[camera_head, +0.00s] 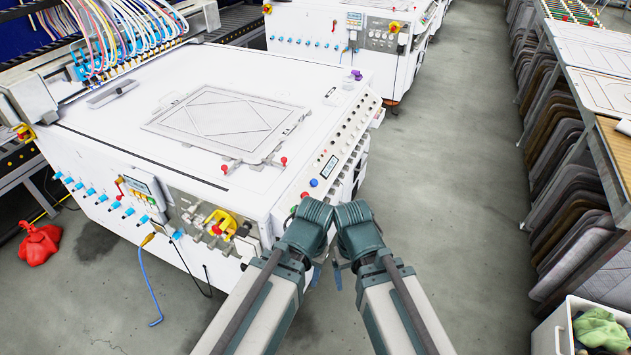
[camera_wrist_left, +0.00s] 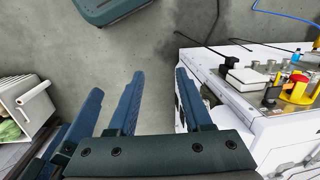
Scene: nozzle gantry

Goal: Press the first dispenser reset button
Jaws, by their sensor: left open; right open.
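The white machine (camera_head: 130,100) has a control panel along its right edge, with a red button (camera_head: 304,195), a blue button (camera_head: 313,183), a small display (camera_head: 329,166) and a row of dark knobs. I cannot tell which control is the first dispenser reset button. My left gripper (camera_head: 314,275) is partly hidden by its wrist, just off the machine's near right corner. In the left wrist view its two fingers (camera_wrist_left: 158,100) are apart and empty, beside the machine's white side. My right gripper (camera_head: 337,274) is open close beside it, over the floor, apart from the panel.
A yellow and red switch (camera_head: 220,224) and several blue fittings line the machine's front. A blue cable (camera_head: 148,285) hangs to the floor. A rack of stacked boards (camera_head: 570,170) stands at the right, a white bin (camera_head: 550,335) below it. The aisle floor between is clear.

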